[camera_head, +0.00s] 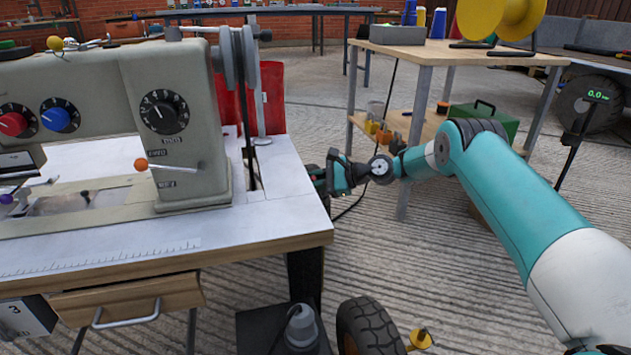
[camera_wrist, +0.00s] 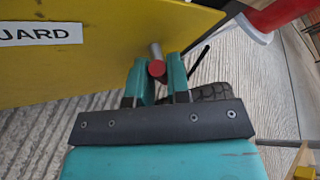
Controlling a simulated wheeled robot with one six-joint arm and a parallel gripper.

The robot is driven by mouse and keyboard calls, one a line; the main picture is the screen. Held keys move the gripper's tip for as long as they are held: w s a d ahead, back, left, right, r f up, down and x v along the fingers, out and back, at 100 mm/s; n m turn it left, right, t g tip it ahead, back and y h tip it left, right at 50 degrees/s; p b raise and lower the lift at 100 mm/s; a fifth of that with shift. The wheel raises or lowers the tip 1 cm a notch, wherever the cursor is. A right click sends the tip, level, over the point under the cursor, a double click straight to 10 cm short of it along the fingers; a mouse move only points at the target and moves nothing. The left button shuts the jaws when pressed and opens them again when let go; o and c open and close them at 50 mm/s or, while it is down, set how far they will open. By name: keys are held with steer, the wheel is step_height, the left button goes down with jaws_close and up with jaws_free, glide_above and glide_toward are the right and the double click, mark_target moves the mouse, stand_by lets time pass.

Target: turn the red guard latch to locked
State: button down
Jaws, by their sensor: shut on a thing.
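My gripper (camera_wrist: 160,72) is shut on a small red-tipped latch (camera_wrist: 157,69), whose grey metal shaft rises just behind the red end. The latch stands beside the lower edge of a yellow guard panel (camera_wrist: 90,65), whose white label (camera_wrist: 40,34) reads "UARD" where it shows. In the head view my gripper (camera_head: 318,181) is at the right end of the sewing machine table (camera_head: 270,205), partly hidden by the table edge. The latch and the yellow panel cannot be made out in the head view, and no locked marking shows.
The sewing machine (camera_head: 110,95) stands on the table left of my arm. A wooden bench (camera_head: 470,55) stands behind my arm. A red part (camera_wrist: 280,12) shows at the upper right of the wrist view.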

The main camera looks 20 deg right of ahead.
steer(key=n+t+y+b, duration=0.1)
steer(key=n+b, duration=0.1)
steer(key=f+n+t+y+b, duration=0.1)
steer(key=n+b, duration=0.2)
steer(key=n+t+y+b, duration=0.1)
steer(key=n+y+b, duration=0.1)
steer(key=b, duration=0.1)
steer(key=shift+s+f+n+t, duration=0.1)
steer(key=shift+f+n+t, duration=0.2)
steer(key=shift+n, duration=0.1)
steer(key=shift+r+b, duration=0.2)
steer(key=shift+b, duration=0.35)
steer(key=c, duration=1.1)
jaws_free()
